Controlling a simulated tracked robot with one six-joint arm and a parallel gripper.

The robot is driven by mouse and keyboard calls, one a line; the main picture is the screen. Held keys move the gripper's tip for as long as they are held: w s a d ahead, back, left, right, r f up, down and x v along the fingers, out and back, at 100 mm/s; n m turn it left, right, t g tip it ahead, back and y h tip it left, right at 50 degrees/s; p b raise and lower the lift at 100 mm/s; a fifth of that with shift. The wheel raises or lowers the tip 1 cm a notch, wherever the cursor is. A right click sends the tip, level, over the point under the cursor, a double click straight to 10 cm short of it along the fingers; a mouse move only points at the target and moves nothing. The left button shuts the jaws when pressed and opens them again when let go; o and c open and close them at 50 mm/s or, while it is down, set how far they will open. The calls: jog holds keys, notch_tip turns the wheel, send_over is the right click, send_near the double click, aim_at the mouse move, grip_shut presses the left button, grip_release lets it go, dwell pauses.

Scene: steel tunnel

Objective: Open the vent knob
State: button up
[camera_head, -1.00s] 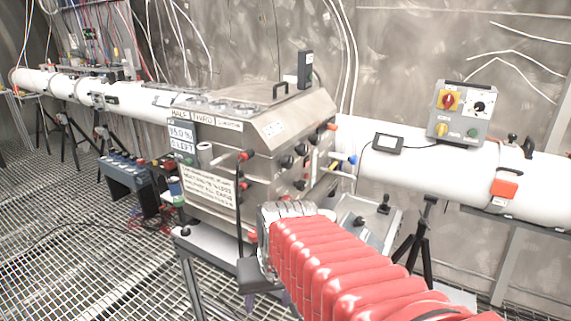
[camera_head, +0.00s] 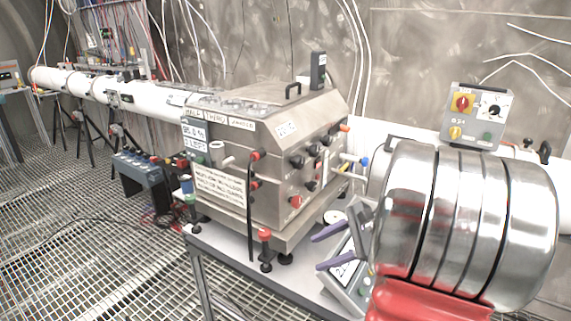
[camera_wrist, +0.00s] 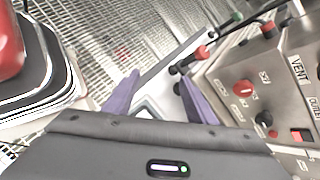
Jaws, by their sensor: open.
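A steel box (camera_head: 228,166) stands on a table, with several red and black knobs on its right face. In the wrist view a VENT label (camera_wrist: 298,70) is on the panel at the right. A red knob (camera_wrist: 243,88) and a black knob (camera_wrist: 264,118) are near it; I cannot tell for sure which one the label names. In the head view a red knob (camera_head: 295,201) sits low on that face. My gripper (camera_head: 320,249), with purple fingers, is open and empty to the right of the box, apart from the knobs. The fingers also show in the wrist view (camera_wrist: 157,88).
A tilted grey control box (camera_head: 352,284) lies behind my gripper. A white pipe (camera_head: 152,100) runs along the wall, with a switch box (camera_head: 477,116) on it at the right. Red-topped posts (camera_head: 265,247) stand at the table edge. Grating floor is open at left.

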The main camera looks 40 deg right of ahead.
jog(key=w+d+r+m+t, duration=0.2)
jog(key=d+r+m+t, duration=0.4)
jog(key=d, duration=0.5)
jog(key=m+t, duration=0.3)
jog(key=m, duration=0.3)
send_near(302, 162)
jog(key=d+v, duration=0.1)
jog(key=v, duration=0.5)
jog(key=shift+w+a+f+y, duration=0.3)
jog(key=shift+y, duration=0.1)
jog(key=x, duration=1.3)
jog(key=shift+w+a, duration=0.1)
jog(key=shift+w, duration=0.3)
jog(key=shift+c, duration=0.5)
jog(key=c, duration=0.9)
jog(key=shift+c, duration=0.2)
